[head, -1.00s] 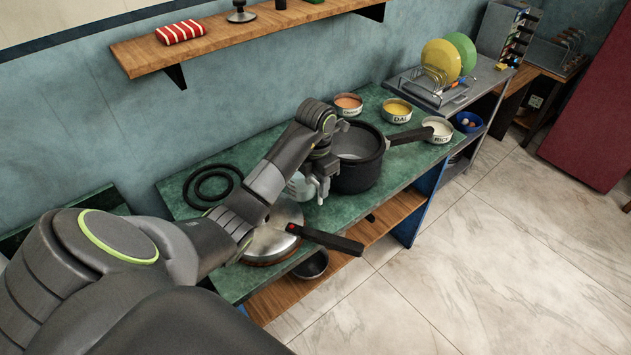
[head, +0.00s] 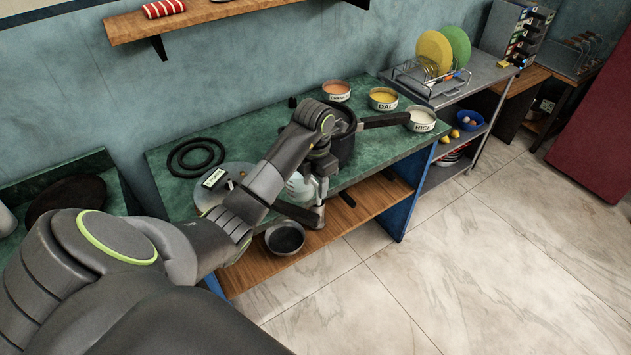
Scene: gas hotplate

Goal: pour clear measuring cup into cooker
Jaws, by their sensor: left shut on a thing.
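The cooker (head: 346,148) is a dark pot on the green counter, its long black handle (head: 385,120) pointing right. My arm hides much of its left side. My left gripper (head: 318,205) is shut on the clear measuring cup (head: 299,187), a pale, see-through cup partly hidden by the gripper. They are near the counter's front edge, in front of and left of the cooker in the picture. I cannot tell whether the cup is tilted or what it holds. My right gripper is not in view.
A black-handled item (head: 297,212) lies partly behind my arm. Black rings (head: 196,157) lie on the counter (head: 250,143). Bowls of orange food (head: 336,91), dal (head: 383,98) and rice (head: 422,119) stand behind and right. A dark bowl (head: 285,238) sits on the lower shelf. A dish rack (head: 432,85) stands farther right.

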